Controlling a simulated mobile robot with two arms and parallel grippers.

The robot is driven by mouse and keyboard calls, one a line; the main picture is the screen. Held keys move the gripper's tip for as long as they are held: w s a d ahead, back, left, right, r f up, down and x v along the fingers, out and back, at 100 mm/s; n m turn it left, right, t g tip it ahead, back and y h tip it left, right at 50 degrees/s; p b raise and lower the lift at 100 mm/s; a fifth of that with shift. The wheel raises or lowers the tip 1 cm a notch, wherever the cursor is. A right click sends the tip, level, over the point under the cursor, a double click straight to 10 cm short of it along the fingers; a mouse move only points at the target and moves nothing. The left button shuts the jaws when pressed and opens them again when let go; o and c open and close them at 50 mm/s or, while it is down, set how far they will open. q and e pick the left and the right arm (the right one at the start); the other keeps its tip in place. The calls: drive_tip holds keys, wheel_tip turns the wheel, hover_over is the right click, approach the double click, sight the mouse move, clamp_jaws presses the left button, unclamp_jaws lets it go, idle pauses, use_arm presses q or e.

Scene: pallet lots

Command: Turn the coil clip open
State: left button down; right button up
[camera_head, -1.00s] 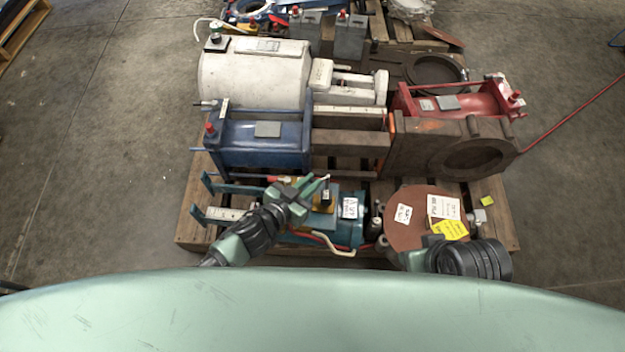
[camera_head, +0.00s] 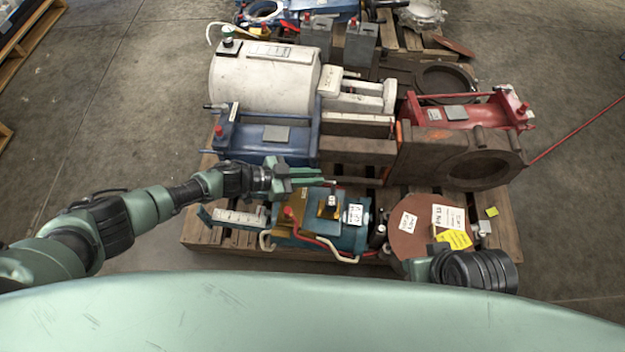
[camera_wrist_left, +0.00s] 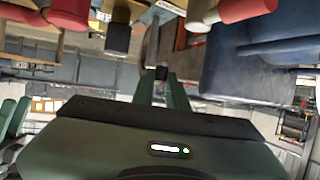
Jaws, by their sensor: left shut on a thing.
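My left gripper (camera_head: 326,178) reaches in from the left above the teal coil unit (camera_head: 348,238) at the front of the pallet. Its fingers are shut on a small piece at their tips, which I take to be the coil clip. In the left wrist view a small dark block sits between the fingertips (camera_wrist_left: 160,76), with a thin grey strip rising above it. The clip's exact shape is largely hidden. The coil unit carries a brown-yellow plate (camera_head: 309,213), a small black block with a light top, and a white label. My right gripper is not in view.
A blue cylinder unit (camera_head: 262,146) lies just behind the left gripper. A brown block (camera_head: 357,149) and a red cylinder unit (camera_head: 450,112) stand farther right. A round brown flange (camera_head: 408,238) with labels lies near my right arm. Floor is free left of the pallet.

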use_arm(q)
drive_tip(key=shift+w, duration=0.1)
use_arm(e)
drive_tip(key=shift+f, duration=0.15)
use_arm(q)
drive_tip(key=c, duration=1.4)
unclamp_jaws()
